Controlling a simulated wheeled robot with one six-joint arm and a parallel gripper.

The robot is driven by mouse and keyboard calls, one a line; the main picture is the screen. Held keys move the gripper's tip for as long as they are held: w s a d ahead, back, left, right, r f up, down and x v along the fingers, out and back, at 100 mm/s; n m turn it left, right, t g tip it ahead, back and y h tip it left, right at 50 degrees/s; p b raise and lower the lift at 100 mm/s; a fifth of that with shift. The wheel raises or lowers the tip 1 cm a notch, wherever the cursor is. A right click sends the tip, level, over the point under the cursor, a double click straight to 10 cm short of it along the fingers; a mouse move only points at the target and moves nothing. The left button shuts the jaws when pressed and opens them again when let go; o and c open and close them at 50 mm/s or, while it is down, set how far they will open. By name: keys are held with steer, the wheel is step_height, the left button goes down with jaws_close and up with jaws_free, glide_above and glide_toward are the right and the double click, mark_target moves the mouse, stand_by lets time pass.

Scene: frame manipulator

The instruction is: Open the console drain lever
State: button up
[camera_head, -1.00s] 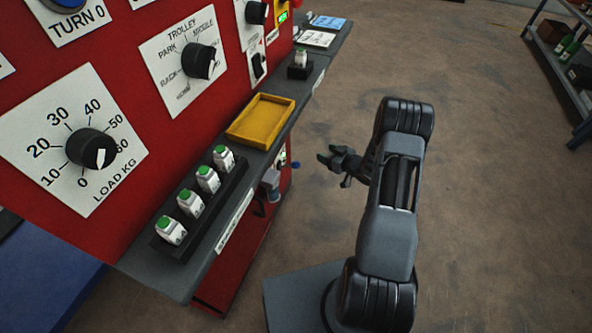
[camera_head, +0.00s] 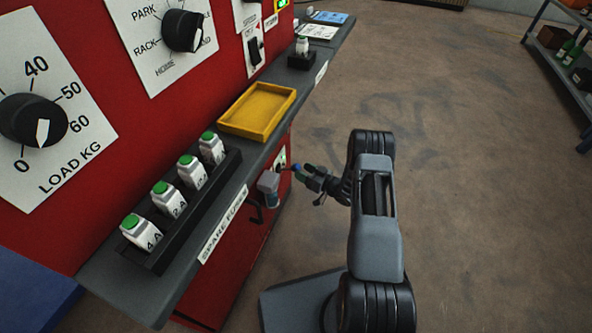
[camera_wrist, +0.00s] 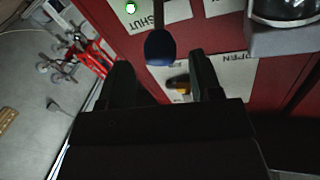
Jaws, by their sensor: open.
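The drain lever (camera_wrist: 160,46) shows in the wrist view as a dark rod with a blue rounded tip, against the red console front. It points to the SHUT label (camera_wrist: 150,14); the OPEN label (camera_wrist: 230,78) lies lower right. In the head view its blue tip (camera_head: 298,168) shows below the ledge, beside my gripper (camera_head: 308,178). In the wrist view my gripper (camera_wrist: 164,76) is open, with one finger on each side below the tip. Nothing is held. I cannot tell whether a finger touches the lever.
A grey bracket with a round glossy part (camera_wrist: 285,25) sits right of the lever in the wrist view. The console ledge (camera_head: 110,290) overhangs, carrying a yellow tray (camera_head: 258,110) and several green-topped fuses (camera_head: 190,172). The floor (camera_head: 450,150) to the right is clear up to a shelf (camera_head: 562,65).

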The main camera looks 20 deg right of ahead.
mark_target(300, 169)
steer(key=shift+b+x, duration=0.4)
steer(key=shift+x, duration=1.6)
steer(key=shift+c, duration=0.2)
jaws_close()
